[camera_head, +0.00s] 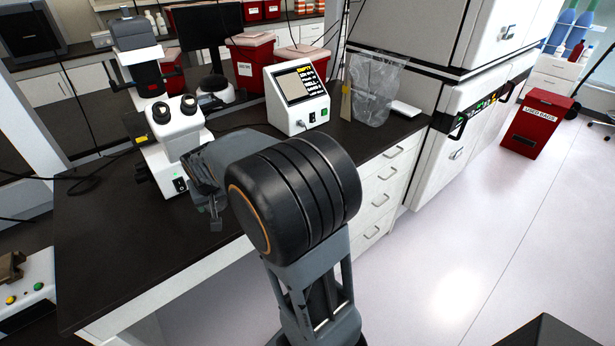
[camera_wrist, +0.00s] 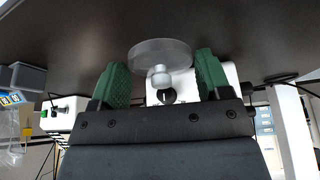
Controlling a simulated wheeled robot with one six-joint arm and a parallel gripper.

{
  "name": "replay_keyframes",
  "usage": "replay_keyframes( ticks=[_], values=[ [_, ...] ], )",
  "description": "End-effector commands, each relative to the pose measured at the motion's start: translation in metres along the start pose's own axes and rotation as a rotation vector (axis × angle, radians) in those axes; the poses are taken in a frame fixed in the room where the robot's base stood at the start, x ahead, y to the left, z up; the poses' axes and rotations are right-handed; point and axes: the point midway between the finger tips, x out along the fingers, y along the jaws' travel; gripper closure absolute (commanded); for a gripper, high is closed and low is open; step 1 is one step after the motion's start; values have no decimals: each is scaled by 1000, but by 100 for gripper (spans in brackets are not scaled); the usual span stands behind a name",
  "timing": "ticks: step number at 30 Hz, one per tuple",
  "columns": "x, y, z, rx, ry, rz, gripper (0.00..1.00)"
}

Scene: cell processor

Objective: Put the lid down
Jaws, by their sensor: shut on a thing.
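The lid (camera_wrist: 160,53) is a clear, round disc with a small knob, seen in the wrist view between the two green fingers of my gripper (camera_wrist: 160,85). My gripper is shut on the lid, though the exact contact is hard to see. In the head view my gripper (camera_head: 212,205) is over the dark bench (camera_head: 120,255), in front of the microscope (camera_head: 178,135). My own wrist hides part of it, and the lid cannot be made out clearly there.
A white device with a screen (camera_head: 297,92) stands on the bench to the right of my gripper. A clear bag (camera_head: 375,88) hangs beside it. Red bins (camera_head: 250,65) stand behind.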

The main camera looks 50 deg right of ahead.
Motion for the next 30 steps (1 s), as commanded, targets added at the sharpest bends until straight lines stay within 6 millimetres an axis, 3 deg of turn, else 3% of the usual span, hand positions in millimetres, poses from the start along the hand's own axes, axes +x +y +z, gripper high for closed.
replay_keyframes(
  ticks=[1, 6, 12, 16, 20, 30],
  values=[
    [-8, 29, 0, 18, 9, 5, 72],
    [-47, 105, 12, 5, 9, 1, 72],
    [-90, 160, 37, -41, 6, -15, 72],
    [-106, 176, 47, -70, 3, -27, 72],
    [-105, 179, 43, -88, -2, -35, 72],
    [-42, 163, -16, -94, -6, -37, 72]
  ],
)
